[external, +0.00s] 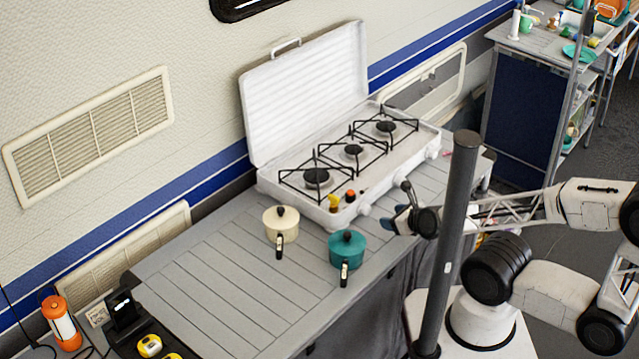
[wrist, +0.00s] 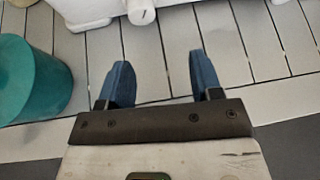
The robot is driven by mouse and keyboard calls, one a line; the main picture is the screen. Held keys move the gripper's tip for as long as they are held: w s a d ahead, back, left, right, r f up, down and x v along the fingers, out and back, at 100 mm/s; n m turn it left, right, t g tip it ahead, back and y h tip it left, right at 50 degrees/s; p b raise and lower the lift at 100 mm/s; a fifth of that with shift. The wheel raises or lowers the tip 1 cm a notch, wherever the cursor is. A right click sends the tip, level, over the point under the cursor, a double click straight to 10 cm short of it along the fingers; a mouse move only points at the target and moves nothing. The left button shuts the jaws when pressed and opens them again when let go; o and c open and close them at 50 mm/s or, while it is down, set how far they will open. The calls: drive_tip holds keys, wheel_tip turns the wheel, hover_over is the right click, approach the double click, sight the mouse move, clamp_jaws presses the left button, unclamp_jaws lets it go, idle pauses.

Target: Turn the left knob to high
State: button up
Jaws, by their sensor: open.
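The white camping stove (external: 345,190) stands open on the slatted table, with burners in a row and pale knobs along its front. The left knob (external: 365,209) is on the front face near the stove's left end. In the wrist view a white knob (wrist: 142,14) shows at the top edge, partly cut off, ahead of the fingers; it appears to be the left knob. My gripper (external: 401,208) is just right of that knob in the external view, over the table's front edge. In the wrist view my gripper (wrist: 160,78) has its blue fingers apart, with nothing between them.
A teal pot (external: 347,249) stands in front of the stove's left end and shows at the left of the wrist view (wrist: 32,82). A cream pot (external: 280,226) is left of it. Small shakers (external: 340,200) sit on the stove's left corner. A dark pole (external: 455,230) stands before my arm.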

drive_tip(key=shift+s+d+f+g+h, duration=0.1)
drive_tip(key=shift+d+f+g+h, duration=0.2)
drive_tip(key=shift+f, duration=0.1)
drive_tip(key=shift+s+d+f+g, duration=0.15)
drive_tip(key=shift+s+f+g, duration=0.15)
drive_tip(key=shift+g, duration=0.1)
drive_tip(key=shift+s+f+g, duration=0.2)
drive_tip(key=shift+s+g, duration=0.05)
drive_tip(key=shift+g, duration=0.05)
drive_tip(key=shift+s+a+n+g, duration=0.3)
drive_tip(key=shift+s+a+n, duration=0.05)
drive_tip(key=shift+a+n, duration=0.05)
idle(0.8)
idle(0.4)
